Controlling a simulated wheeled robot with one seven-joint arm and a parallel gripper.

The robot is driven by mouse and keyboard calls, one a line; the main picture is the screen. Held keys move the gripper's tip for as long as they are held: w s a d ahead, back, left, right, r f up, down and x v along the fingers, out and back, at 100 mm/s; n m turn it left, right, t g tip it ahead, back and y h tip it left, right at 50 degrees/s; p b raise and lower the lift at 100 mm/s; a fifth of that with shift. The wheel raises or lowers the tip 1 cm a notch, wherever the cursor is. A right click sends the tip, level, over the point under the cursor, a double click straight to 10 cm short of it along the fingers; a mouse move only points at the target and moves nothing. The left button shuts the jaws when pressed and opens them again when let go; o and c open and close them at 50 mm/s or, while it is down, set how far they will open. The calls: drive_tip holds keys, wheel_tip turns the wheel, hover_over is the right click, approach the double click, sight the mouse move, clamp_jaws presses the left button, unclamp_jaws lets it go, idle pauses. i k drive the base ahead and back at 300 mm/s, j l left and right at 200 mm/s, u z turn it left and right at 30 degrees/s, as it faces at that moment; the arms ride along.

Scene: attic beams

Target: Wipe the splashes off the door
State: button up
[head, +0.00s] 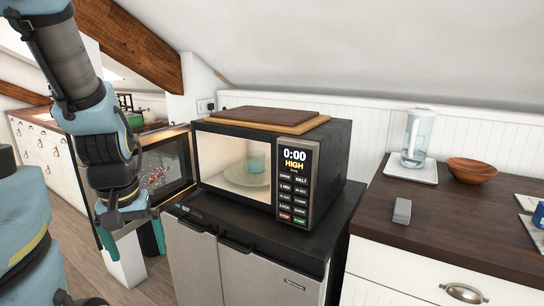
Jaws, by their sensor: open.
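The microwave (325,140) stands on a low cabinet with its door (180,145) swung open to the left. Red splashes (157,173) cover part of the door's dark glass. My gripper (131,246) points down in front of the door's lower left part, with its two teal fingers apart. A white block-like shape shows between and below the fingers; I cannot tell what it is or whether it touches them. My arm hides the door's left part. A small grey block (402,210), possibly a sponge, lies on the dark wooden counter (455,225) at right, away from my gripper.
A teal cup (257,164) stands inside the microwave on its plate. A wooden board (262,117) lies on top. On the counter are a glass pitcher (417,140) on a white tray and a wooden bowl (471,170). The sloping ceiling and a beam (135,45) are above.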

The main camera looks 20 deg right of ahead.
sight(181, 133)
drive_tip(key=i+j+u, duration=0.3)
drive_tip(key=i+j, duration=0.5)
drive_tip(key=j, duration=0.2)
drive_tip(key=i+j+u, duration=0.3)
drive_tip(key=i+j, duration=0.55)
